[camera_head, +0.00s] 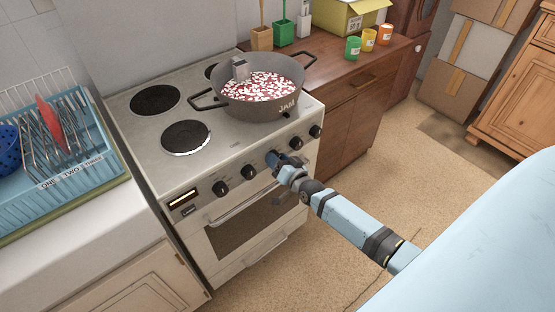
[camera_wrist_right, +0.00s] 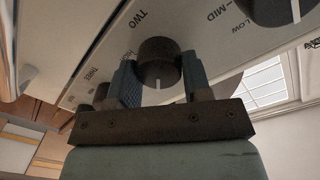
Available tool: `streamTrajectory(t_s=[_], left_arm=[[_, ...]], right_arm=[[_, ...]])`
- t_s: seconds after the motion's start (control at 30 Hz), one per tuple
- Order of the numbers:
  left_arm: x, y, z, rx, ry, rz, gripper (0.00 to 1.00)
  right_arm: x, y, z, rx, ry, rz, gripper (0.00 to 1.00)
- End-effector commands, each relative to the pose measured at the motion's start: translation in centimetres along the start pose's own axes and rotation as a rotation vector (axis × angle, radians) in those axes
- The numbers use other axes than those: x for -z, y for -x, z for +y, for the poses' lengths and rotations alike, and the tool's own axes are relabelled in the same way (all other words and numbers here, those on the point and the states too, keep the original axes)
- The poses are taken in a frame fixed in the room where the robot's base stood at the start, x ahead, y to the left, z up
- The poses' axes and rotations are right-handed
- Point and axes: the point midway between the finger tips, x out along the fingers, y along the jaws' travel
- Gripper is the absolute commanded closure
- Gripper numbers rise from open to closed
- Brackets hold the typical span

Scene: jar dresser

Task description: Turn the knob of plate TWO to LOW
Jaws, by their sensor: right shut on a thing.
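The stove (camera_head: 207,150) has a row of dark knobs along its front panel. My right gripper (camera_head: 274,160) is at the panel from the front right, shut on a dark round knob. In the right wrist view this knob (camera_wrist_right: 158,62) sits between the two fingers of the right gripper (camera_wrist_right: 160,85), with the printed word TWO beside it and a pale pointer line on its edge. LOW and MID are printed near the neighbouring knob (camera_wrist_right: 270,10). In the head view the gripper hides most of the held knob. My left gripper is not in view.
Other knobs (camera_head: 248,172) flank the held one closely. The oven handle (camera_head: 235,208) runs below. A blue dish rack (camera_head: 60,150) stands left.

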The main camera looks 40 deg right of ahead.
Motion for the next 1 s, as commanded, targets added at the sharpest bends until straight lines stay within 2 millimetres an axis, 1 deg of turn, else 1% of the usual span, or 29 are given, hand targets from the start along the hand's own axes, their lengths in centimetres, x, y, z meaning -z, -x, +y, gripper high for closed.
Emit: streamTrajectory(t_s=[0.17,0.2,0.3,0.57,0.67,0.77,0.87,1.0], left_arm=[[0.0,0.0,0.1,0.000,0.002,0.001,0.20],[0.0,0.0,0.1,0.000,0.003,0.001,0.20],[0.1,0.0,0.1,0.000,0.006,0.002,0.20],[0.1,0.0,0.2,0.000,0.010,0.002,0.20],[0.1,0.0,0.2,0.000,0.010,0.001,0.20],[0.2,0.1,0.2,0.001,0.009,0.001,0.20],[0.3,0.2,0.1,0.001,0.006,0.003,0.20],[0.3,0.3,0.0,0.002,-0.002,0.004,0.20]], right_arm=[[0.0,0.0,0.0,0.000,0.001,0.001,0.79],[0.0,0.0,0.0,0.000,0.001,0.001,0.50],[0.0,0.0,0.0,0.000,0.001,0.001,0.29],[0.0,0.1,0.0,0.000,0.002,0.000,0.29],[0.0,0.6,0.0,0.000,0.002,-0.001,0.29],[-0.1,2.0,0.1,-0.001,0.002,-0.002,0.29],[-0.1,4.1,0.1,-0.002,0.001,-0.003,0.29],[-0.1,7.4,0.0,-0.001,0.001,-0.002,0.29]])
